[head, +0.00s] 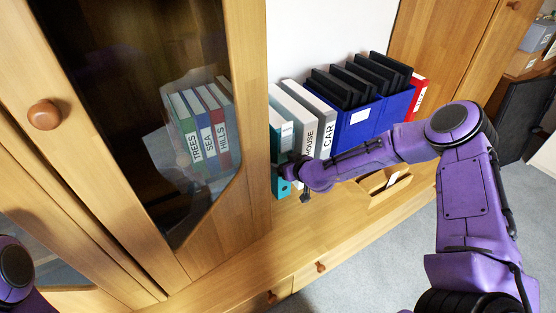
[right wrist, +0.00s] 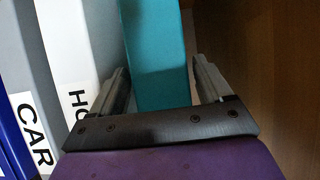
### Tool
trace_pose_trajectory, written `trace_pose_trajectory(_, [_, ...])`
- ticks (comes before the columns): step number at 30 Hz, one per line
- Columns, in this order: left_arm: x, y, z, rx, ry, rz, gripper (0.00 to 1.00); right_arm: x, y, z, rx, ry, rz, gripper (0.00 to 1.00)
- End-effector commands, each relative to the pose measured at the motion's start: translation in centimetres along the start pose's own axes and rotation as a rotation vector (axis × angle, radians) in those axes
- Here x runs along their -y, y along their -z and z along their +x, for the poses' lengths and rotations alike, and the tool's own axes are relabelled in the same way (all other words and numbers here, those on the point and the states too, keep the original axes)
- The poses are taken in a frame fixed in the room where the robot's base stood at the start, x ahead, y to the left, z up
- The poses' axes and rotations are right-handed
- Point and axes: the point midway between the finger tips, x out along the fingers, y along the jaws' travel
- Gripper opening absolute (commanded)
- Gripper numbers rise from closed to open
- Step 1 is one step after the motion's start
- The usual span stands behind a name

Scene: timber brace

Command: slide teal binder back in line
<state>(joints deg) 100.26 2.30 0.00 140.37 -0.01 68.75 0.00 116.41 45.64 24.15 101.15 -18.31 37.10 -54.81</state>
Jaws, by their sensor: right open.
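The teal binder (head: 281,187) stands upright at the left end of a row of binders, beside the wooden cabinet side. My right gripper (head: 291,171) is at its spine, which the gripper partly hides in the head view. In the right wrist view the teal binder (right wrist: 157,55) is between the two fingers of my right gripper (right wrist: 162,82). The fingers are open, one on each side, with a visible gap at least on the left. The binder's lower end there is hidden by the gripper body. My left gripper is out of view; only part of my left arm shows.
White HOUSE (head: 309,138) and grey CAR (head: 327,128) binders stand right of it, then a blue holder (head: 360,117) with black items and a red binder (head: 419,91). A wooden tray (head: 392,184) lies in front. The glass-door cabinet (head: 247,120) closes the left side.

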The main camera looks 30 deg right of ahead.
Motion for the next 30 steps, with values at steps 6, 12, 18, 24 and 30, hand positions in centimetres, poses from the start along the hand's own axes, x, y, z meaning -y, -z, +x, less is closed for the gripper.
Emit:
trace_pose_trajectory(6, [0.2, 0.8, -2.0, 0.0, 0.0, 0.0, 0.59, 0.0, 0.4, -2.4, 0.001, 0.0, 0.001, 0.79])
trace_pose_trajectory(12, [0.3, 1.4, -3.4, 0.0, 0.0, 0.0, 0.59, 0.0, 0.4, -4.3, 0.001, 0.0, 0.003, 0.79])
trace_pose_trajectory(18, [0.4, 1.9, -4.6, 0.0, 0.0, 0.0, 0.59, 0.0, 0.3, -5.9, 0.0, 0.0, 0.001, 0.79])
trace_pose_trajectory(24, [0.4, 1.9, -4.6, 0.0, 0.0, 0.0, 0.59, 0.0, 0.0, -6.1, -0.001, 0.0, 0.002, 0.79])
trace_pose_trajectory(30, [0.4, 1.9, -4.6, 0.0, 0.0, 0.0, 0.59, 0.0, 0.0, -6.1, -0.001, 0.0, 0.001, 0.79])
